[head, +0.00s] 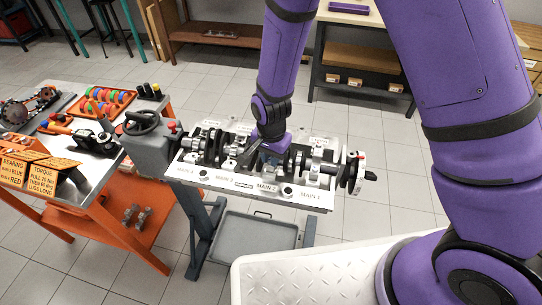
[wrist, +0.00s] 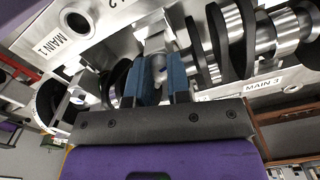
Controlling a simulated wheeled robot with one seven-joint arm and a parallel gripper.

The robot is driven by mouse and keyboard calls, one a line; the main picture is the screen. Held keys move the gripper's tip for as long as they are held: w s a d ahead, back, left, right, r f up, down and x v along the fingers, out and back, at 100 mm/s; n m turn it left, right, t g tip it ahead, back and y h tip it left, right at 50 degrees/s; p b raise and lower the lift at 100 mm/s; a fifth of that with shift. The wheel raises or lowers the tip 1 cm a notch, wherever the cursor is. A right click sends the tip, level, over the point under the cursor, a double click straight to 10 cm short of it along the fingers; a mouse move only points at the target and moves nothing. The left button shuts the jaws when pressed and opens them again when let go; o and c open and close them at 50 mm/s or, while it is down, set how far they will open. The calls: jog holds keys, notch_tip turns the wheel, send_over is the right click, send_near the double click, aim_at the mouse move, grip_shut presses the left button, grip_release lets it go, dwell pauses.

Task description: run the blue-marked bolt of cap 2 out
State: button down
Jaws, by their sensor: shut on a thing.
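The engine block (head: 314,197) is on a stand, with the crankshaft and main bearing caps along its top and labels MAIN 1, MAIN 2 and others on its near side. My gripper (head: 266,158) reaches down into the row behind the MAIN 2 label (head: 267,187). In the wrist view, the blue fingers of my gripper (wrist: 157,88) are shut on a silver bolt (wrist: 158,66) at cap 2. Its colour mark is not visible, and the fingers hide its sides. The bolt's lower end is hidden, so I cannot tell how far out it is.
Dark crankshaft webs (wrist: 236,40) stand close beside the fingers. An orange-framed tool cart (head: 105,190) is at the left, with an orange tray (head: 120,108) and sign boxes on it. A grey drip tray (head: 256,245) lies below the block.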

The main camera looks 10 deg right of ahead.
jog(key=n, duration=0.3)
jog(key=shift+n, duration=2.2)
jog(key=c, duration=1.3)
grip_release()
jog(key=shift+c, duration=0.2)
jog(key=shift+r, duration=0.1)
notch_tip(320, 180, up, 11)
jog(key=shift+f, duration=0.2)
